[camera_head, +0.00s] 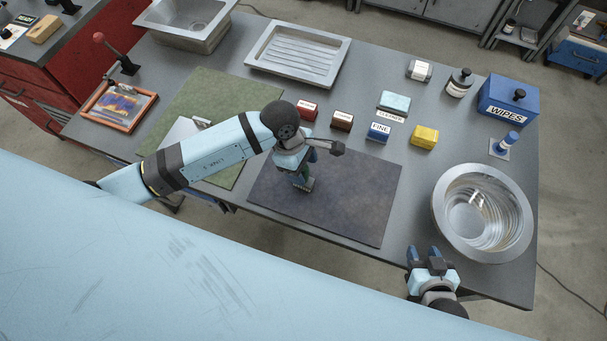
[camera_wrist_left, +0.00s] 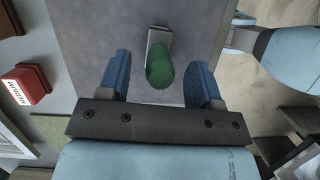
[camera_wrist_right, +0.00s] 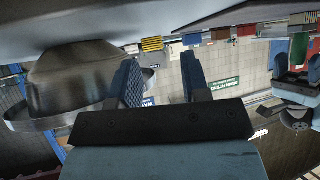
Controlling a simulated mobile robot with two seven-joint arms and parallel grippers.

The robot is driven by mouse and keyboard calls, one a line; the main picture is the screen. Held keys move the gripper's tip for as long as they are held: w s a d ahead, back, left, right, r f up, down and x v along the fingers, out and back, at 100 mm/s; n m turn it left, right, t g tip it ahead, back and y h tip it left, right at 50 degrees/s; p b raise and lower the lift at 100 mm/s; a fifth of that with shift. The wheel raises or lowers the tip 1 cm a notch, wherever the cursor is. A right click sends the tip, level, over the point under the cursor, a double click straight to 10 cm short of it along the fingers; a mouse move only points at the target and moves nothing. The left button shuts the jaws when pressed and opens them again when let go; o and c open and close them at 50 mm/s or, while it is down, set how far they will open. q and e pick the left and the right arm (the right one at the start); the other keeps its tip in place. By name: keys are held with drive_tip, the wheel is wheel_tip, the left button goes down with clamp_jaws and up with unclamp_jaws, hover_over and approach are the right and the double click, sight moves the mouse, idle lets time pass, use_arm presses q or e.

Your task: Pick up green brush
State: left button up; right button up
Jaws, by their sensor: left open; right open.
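The green brush (camera_wrist_left: 160,68) has a rounded green handle and a pale flat base, and stands on the dark mat (camera_head: 350,205). In the left wrist view it shows between the two blue fingers of my left gripper (camera_wrist_left: 161,76), nearer the fingertips, with gaps on both sides. In the head view my left gripper (camera_head: 303,184) points down over the mat and mostly hides the brush. It is open and not closed on the brush. My right gripper (camera_head: 423,253) is open and empty at the table's front right edge, beside the metal bowl.
The round metal bowl (camera_head: 483,213) stands at the right. A row of small blocks, including a red one (camera_head: 307,110), a blue one (camera_head: 378,132) and a yellow one (camera_head: 424,137), lies behind the mat. A green mat (camera_head: 215,95) lies left. The dark mat's right part is clear.

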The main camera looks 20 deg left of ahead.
sight(309, 181)
use_arm(q)
drive_tip(key=shift+x, duration=1.5)
drive_tip(key=shift+a, duration=0.1)
drive_tip(key=c, duration=1)
